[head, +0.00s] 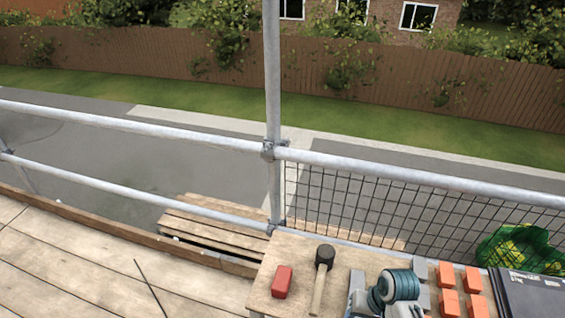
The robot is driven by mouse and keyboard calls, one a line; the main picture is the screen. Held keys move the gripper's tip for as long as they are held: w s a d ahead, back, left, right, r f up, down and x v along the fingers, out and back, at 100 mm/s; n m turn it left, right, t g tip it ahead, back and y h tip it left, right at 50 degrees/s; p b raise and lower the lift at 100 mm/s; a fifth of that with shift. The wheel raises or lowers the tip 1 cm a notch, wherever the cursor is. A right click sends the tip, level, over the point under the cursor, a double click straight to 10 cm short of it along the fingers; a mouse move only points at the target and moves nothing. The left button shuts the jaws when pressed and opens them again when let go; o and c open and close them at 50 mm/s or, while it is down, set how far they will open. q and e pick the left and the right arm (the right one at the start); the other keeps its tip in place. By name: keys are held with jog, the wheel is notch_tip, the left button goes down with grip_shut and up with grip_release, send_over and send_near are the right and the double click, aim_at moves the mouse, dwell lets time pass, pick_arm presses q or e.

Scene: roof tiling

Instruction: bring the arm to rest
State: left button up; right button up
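Neither of my grippers shows in the head view, and I see no part of my arms that I can be sure of. The task names no object. A wooden bench top (258,298) stands at the lower middle and right. On it lie a red block (282,281), a mallet (324,262) with a black head and wooden handle, and a teal and grey tool (399,286) cut off by the bottom edge.
Several orange blocks (446,273) lie right of the tool, then a dark flat stack (530,290). Scaffold rails (180,131) and mesh (345,205) bound the platform. A thin dark rod (150,285) lies on the planks (70,262).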

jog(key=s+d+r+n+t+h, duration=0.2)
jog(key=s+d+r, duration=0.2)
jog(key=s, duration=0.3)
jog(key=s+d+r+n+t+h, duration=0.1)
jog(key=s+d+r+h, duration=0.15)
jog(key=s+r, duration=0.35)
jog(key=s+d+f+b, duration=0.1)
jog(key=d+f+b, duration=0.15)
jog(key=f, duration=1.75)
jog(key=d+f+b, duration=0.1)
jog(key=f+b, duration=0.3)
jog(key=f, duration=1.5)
pick_arm(q)
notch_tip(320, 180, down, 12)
jog(key=b, duration=0.5)
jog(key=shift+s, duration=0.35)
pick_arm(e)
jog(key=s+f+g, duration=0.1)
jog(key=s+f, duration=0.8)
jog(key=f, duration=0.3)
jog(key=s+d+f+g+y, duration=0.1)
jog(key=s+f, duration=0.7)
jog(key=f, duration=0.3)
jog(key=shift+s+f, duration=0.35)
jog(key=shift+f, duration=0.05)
